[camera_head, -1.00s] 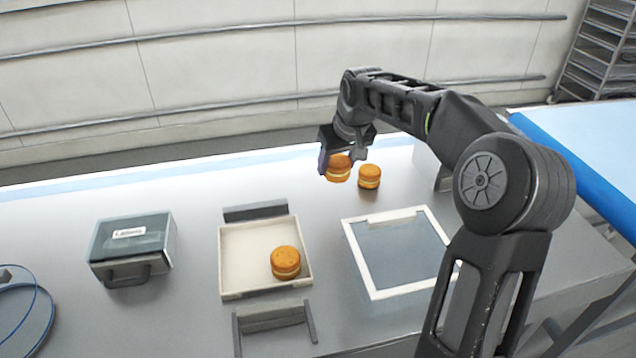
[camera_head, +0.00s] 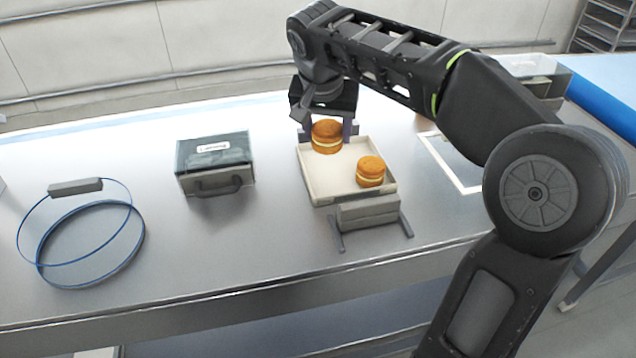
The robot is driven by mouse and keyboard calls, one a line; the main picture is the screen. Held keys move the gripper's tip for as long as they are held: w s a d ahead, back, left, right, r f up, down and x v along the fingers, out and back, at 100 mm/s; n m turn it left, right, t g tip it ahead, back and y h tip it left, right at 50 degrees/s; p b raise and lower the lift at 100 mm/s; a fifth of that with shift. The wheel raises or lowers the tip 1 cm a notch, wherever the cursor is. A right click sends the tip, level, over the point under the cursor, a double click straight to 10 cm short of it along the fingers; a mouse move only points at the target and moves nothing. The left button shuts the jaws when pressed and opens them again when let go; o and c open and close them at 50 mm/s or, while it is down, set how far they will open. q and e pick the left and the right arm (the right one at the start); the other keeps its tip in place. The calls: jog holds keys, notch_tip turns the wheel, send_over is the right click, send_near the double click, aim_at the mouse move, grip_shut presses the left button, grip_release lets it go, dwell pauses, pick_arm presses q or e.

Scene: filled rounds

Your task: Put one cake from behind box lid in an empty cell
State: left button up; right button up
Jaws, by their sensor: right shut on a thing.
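My right gripper (camera_head: 327,128) is shut on an orange-brown layered cake (camera_head: 326,143), at the back left part of the white open box (camera_head: 333,180). I cannot tell whether this cake touches the box floor. Another such cake (camera_head: 370,172) sits in the box at the front right. The box lid (camera_head: 466,186), a white frame with a clear pane, lies on the table right of the box, partly hidden by my right arm. The area behind the lid is mostly hidden by the arm. My left gripper is not in view.
A grey holder (camera_head: 368,212) stands just in front of the box. A dark-lidded case (camera_head: 214,165) with a label and handle stands to the left. Blue hoops (camera_head: 140,238) lie further left. The table between case and box is clear.

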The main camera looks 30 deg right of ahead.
jog(key=shift+s+f+m, duration=0.1)
jog(key=shift+s+m, duration=0.2)
jog(key=shift+m, duration=0.2)
jog(key=shift+s+d+m+g, duration=0.15)
jog(key=shift+d+m+g, duration=0.15)
jog(key=shift+m, duration=0.2)
jog(key=shift+h, duration=0.3)
jog(key=shift+a, duration=0.15)
send_over(333, 181)
jog(key=a, duration=0.1)
jog(key=shift+s+a+f, duration=0.1)
jog(key=shift+s+f, duration=0.1)
jog(key=shift+f, duration=1.4)
jog(key=shift+s+a+f, duration=0.1)
jog(key=shift+s+f, duration=0.1)
jog(key=shift+f, duration=1.4)
notch_tip(333, 181, down, 3)
jog(key=shift+d+r+p, duration=0.1)
jog(key=shift+r+p, duration=0.05)
jog(key=shift+p, duration=0.25)
jog(key=shift+f, duration=0.5)
